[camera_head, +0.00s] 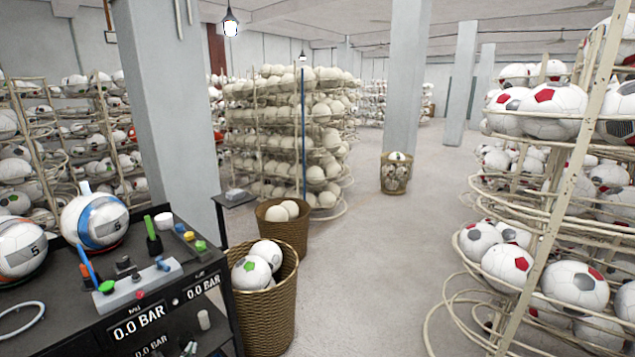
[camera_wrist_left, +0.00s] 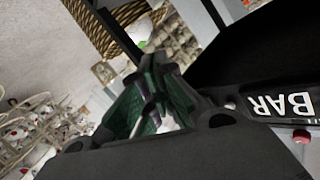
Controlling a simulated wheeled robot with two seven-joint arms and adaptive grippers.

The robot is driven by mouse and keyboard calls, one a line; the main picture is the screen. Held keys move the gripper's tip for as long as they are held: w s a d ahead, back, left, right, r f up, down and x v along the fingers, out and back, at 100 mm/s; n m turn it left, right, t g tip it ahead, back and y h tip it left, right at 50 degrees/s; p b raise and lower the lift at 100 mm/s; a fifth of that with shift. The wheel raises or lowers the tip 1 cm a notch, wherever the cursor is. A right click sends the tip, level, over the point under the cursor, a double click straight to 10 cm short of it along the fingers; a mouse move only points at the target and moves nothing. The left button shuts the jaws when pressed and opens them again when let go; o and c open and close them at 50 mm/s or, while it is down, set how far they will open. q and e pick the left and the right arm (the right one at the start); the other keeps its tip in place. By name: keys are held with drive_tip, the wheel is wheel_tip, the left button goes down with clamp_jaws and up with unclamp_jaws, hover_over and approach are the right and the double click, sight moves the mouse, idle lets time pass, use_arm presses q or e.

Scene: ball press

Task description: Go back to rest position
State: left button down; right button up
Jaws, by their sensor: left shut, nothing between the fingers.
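My left gripper (camera_wrist_left: 160,85) shows in the left wrist view, with its dark, green-padded fingers closed together and nothing held between them. It is close to the black press bench, whose "BAR" panel (camera_wrist_left: 285,106) shows at the right of that view. I cannot make out the gripper in the head view. My right gripper is in neither view. In the head view the black bench (camera_head: 165,328) stands at lower left, with displays reading 0.0 BAR. A white and blue ball (camera_head: 95,222) and another ball (camera_head: 18,248) sit on it.
A wicker basket of balls (camera_head: 262,320) stands right beside the bench, with another basket (camera_head: 284,232) behind it. A ball rack (camera_head: 560,200) fills the right side. Pillars (camera_head: 170,100) and more racks stand behind. The middle floor (camera_head: 370,270) is clear.

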use_arm(q)
drive_tip(key=s+d+f+g+h, duration=0.1)
drive_tip(key=s+d+f+g, duration=0.15)
drive_tip(key=s+f, duration=0.65)
drive_tip(key=s+d+f+n+g, duration=0.1)
drive_tip(key=s+d+f+g, duration=0.3)
drive_tip(key=f, duration=0.8)
drive_tip(key=s+d+f+g+h, duration=0.1)
drive_tip(key=s+f+g, duration=0.1)
drive_tip(key=s+f, duration=0.8)
drive_tip(key=s+d+f+g, duration=0.2)
drive_tip(key=s+f, duration=0.2)
drive_tip(key=s, duration=0.6)
drive_tip(key=s+d+f+g, duration=0.2)
drive_tip(key=s+f, duration=0.2)
drive_tip(key=s, duration=0.7)
drive_tip(key=s+d+f+g, duration=0.2)
drive_tip(key=s+f, duration=0.2)
drive_tip(key=s, duration=0.6)
drive_tip(key=shift+s+d+f+m, duration=0.15)
drive_tip(key=shift+s+d+m, duration=0.1)
drive_tip(key=shift+m, duration=0.15)
